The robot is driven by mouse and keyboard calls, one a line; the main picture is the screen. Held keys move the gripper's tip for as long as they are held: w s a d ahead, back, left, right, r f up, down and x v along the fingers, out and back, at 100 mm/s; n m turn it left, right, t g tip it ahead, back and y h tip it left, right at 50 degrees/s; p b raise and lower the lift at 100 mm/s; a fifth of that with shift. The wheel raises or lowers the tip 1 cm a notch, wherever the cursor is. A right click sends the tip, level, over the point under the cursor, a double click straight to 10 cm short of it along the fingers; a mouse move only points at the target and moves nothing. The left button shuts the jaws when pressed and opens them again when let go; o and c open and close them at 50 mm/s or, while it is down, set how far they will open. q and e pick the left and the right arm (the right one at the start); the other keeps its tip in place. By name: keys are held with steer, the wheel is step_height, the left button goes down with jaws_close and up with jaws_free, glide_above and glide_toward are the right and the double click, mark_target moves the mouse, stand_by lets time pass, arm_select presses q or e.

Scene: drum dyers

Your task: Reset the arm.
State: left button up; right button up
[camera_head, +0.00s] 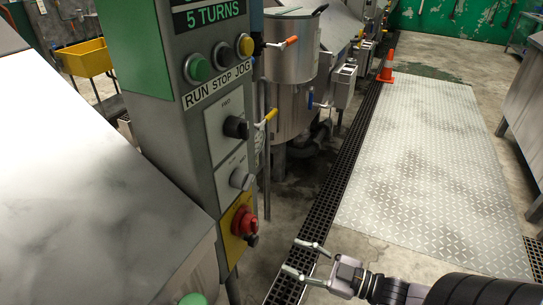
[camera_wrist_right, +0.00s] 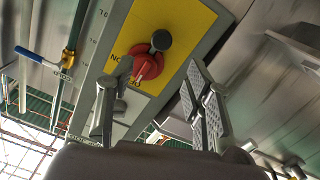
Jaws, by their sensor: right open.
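My right gripper (camera_head: 304,260) is at the bottom of the head view, its arm coming in from the lower right. It is open and empty, with its two fingers apart, to the right of the control post (camera_head: 160,100) and clear of it. In the right wrist view its fingers (camera_wrist_right: 160,100) show apart, with the red rotary switch (camera_wrist_right: 146,62) on its yellow plate beyond them. The same red switch (camera_head: 243,222) sits low on the post in the head view. My left gripper is not in view.
The post carries green, dark and yellow buttons and two black and grey knobs. A steel vessel (camera_head: 293,50) with coloured valve handles stands behind it. A pale metal surface (camera_head: 80,180) fills the left. A floor grate, a tread-plate walkway (camera_head: 430,160) and an orange cone (camera_head: 387,66) lie right.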

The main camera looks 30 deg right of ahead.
steer(key=s+d+f+m+g+h, duration=0.2)
steer(key=d+f+h, duration=0.1)
steer(key=f, duration=0.7)
steer(key=s+d+f+m+g+h, duration=0.1)
steer(key=s+d+f+m+h, duration=0.2)
steer(key=f, duration=0.6)
steer(key=s+d+f+m+g+h, duration=0.1)
steer(key=d+f+g+h, duration=0.2)
steer(key=f, duration=0.7)
steer(key=s+a+f+m+g, duration=0.1)
steer(key=s+a+f+g, duration=0.35)
steer(key=s+f, duration=0.9)
steer(key=s+a+f+g, duration=0.4)
steer(key=s+a+f, duration=0.3)
steer(key=s+a, duration=0.2)
steer(key=shift+s+a+f, duration=0.15)
steer(key=shift+a+f, duration=0.25)
steer(key=shift+a, duration=0.15)
